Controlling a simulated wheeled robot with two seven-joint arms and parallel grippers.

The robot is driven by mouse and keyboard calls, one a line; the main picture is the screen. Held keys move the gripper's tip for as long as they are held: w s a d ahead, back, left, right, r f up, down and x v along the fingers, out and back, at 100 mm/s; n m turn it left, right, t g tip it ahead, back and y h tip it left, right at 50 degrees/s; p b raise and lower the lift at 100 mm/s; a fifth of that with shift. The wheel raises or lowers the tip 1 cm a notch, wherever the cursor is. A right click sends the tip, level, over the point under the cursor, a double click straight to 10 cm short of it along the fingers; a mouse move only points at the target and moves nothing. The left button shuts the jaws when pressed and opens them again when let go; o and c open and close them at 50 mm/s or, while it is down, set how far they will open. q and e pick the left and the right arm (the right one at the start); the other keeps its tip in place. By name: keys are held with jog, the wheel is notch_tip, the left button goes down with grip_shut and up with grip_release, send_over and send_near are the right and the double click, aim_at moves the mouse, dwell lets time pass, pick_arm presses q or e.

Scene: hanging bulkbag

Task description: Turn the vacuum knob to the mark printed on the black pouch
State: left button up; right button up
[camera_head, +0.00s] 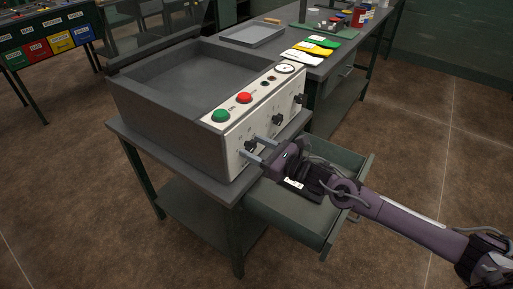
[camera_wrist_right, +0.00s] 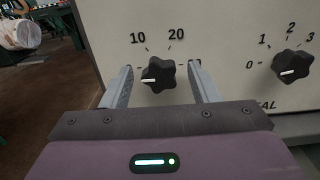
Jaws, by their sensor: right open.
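The knob in front of my right gripper is a black star-shaped knob (camera_wrist_right: 159,75) with a white pointer line aimed left and slightly down. The marks 10 and 20 show above it; any name below it is hidden by my gripper. It is also the nearest knob in the head view (camera_head: 250,146). My right gripper (camera_wrist_right: 160,88) is open, one finger on each side of this knob, with visible gaps. It also shows in the head view (camera_head: 256,148). A black item with a white label (camera_head: 293,184), perhaps the pouch, lies in the open drawer, partly hidden; its print is unreadable. My left gripper is out of view.
A second knob (camera_wrist_right: 292,66), marked 0 to 3 with "EAL" below, is close on the right. The grey machine (camera_head: 165,120) has green (camera_head: 221,115) and red (camera_head: 244,97) buttons. The open drawer (camera_head: 285,213) lies under my right arm.

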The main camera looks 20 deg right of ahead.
jog(key=c, duration=1)
